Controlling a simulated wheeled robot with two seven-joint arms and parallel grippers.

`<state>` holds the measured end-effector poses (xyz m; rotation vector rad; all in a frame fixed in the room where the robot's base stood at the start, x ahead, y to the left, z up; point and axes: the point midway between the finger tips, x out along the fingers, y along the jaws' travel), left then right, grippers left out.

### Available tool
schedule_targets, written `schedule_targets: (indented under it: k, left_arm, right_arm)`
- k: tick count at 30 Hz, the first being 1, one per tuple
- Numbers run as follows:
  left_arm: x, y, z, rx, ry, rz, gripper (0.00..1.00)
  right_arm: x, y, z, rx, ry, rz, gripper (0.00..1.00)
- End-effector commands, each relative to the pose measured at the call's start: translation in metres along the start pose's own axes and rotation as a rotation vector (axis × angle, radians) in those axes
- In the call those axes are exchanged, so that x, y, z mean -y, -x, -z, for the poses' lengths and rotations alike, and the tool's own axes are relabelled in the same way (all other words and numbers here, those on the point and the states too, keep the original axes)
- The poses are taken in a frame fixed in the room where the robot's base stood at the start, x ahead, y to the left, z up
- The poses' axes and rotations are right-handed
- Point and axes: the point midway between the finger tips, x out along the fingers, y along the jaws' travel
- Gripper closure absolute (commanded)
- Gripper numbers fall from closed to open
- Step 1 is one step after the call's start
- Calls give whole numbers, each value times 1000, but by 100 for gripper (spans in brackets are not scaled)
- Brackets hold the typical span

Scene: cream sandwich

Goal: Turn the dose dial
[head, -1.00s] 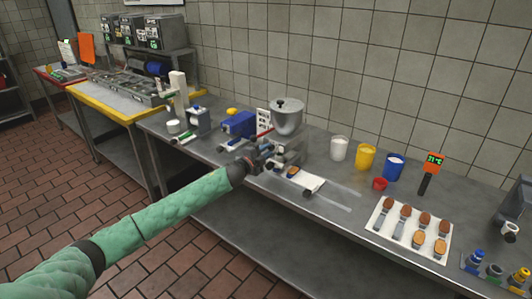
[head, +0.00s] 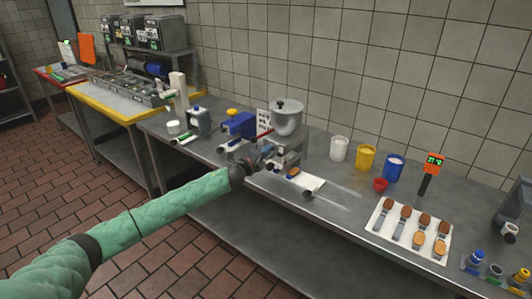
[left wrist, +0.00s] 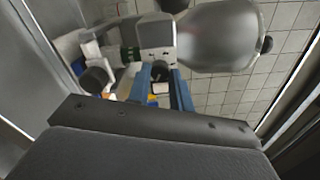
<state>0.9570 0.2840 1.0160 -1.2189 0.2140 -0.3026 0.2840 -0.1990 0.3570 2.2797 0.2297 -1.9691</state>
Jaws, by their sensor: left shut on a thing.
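The dispensing machine has a round steel hopper (head: 288,116) with a dark-knobbed lid and stands on the steel bench. In the left wrist view its grey block (left wrist: 157,36) and the hopper (left wrist: 222,38) are close ahead. A small dark knob, apparently the dose dial (left wrist: 159,69), sits at the front of the block. My left gripper (head: 262,157) is at the front left of the machine. Its blue fingers (left wrist: 160,80) are shut on the knob, one on each side. The knob is hidden by my gripper in the head view. My right gripper is not in view.
White, yellow (head: 365,157) and blue tubs stand behind, with a small red cup (head: 380,184). A board of biscuits (head: 391,237) is further right. A blue machine (head: 238,125) stands close on the left.

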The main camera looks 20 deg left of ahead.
Motion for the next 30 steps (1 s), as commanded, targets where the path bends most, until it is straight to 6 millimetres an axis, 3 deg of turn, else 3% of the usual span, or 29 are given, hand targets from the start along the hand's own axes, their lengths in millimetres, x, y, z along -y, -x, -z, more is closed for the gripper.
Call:
schedule_targets:
  k: [11,12,15,28,30]
  left_arm:
    - [-2,0,2,-2,-4,-2,100]
    - [-2,0,2,-2,-4,-2,75]
    - [-2,0,2,-2,-4,-1,57]
    - [-3,10,0,-1,-5,-1,57]
    - [-4,19,1,-1,-5,-2,57]
  right_arm:
    - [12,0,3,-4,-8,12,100]
    - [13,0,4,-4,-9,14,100]
    - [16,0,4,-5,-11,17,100]
    - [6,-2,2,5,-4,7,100]
    - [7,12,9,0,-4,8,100]
